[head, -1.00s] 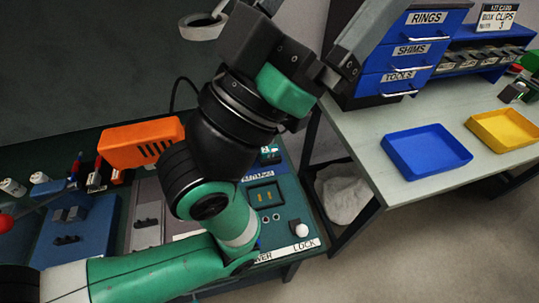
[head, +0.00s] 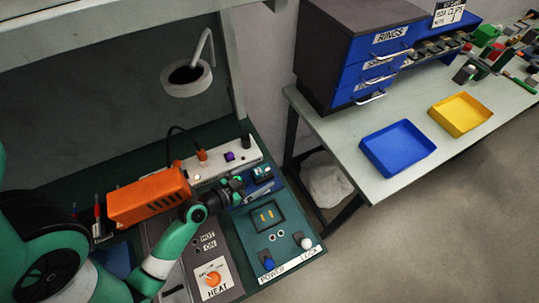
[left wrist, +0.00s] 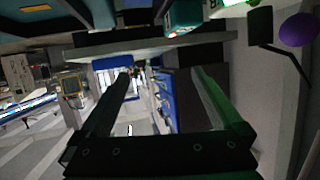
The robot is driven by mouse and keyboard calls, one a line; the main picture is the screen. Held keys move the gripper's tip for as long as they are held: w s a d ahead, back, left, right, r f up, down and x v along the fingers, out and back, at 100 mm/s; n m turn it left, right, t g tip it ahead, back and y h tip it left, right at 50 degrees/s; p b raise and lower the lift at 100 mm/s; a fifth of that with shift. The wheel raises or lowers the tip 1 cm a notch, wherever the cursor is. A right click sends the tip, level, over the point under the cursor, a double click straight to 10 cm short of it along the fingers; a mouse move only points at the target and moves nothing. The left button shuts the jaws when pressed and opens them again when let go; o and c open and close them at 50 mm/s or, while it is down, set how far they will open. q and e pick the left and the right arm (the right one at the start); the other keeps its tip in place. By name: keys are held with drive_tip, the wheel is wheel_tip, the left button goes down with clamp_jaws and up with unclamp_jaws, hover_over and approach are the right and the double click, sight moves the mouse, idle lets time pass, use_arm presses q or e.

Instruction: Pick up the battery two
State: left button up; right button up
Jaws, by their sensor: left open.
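My left gripper (head: 238,187) is small in the head view, at the left side of a blue holder on the green bench. In the left wrist view its two dark fingers (left wrist: 165,85) are apart with nothing seen between them. Small teal-and-dark blocks (head: 263,172) sit in the holder, and they look like batteries. I cannot read which one is battery two. A teal block (left wrist: 184,14) also shows at the top of the left wrist view, beyond the fingers. My right gripper is not in view.
An orange slotted housing (head: 148,197) stands left of the gripper. A control panel (head: 270,228) with POWER and LOCK lies in front. A purple-topped item (head: 229,156) sits behind. Blue tray (head: 397,148) and yellow tray (head: 460,114) are on the right table, beside a drawer cabinet (head: 340,55).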

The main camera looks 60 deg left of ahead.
sight(256, 177)
use_arm(q)
drive_tip(key=s, duration=0.2)
drive_tip(key=s+f+n+g+p, duration=0.1)
drive_tip(key=s, duration=0.1)
drive_tip(key=s+f+n+g+y, duration=0.1)
drive_tip(key=s, duration=0.2)
drive_tip(key=shift+d+f, duration=0.1)
drive_tip(key=shift+d, duration=0.1)
drive_tip(key=shift+w+a+f, duration=0.1)
drive_tip(key=shift+w, duration=0.1)
drive_tip(key=x, duration=0.6)
drive_tip(key=shift+w+a+f, duration=0.1)
drive_tip(key=x, duration=0.5)
drive_tip(key=shift+a+b, duration=0.25)
drive_tip(key=shift+b, duration=0.1)
clamp_jaws()
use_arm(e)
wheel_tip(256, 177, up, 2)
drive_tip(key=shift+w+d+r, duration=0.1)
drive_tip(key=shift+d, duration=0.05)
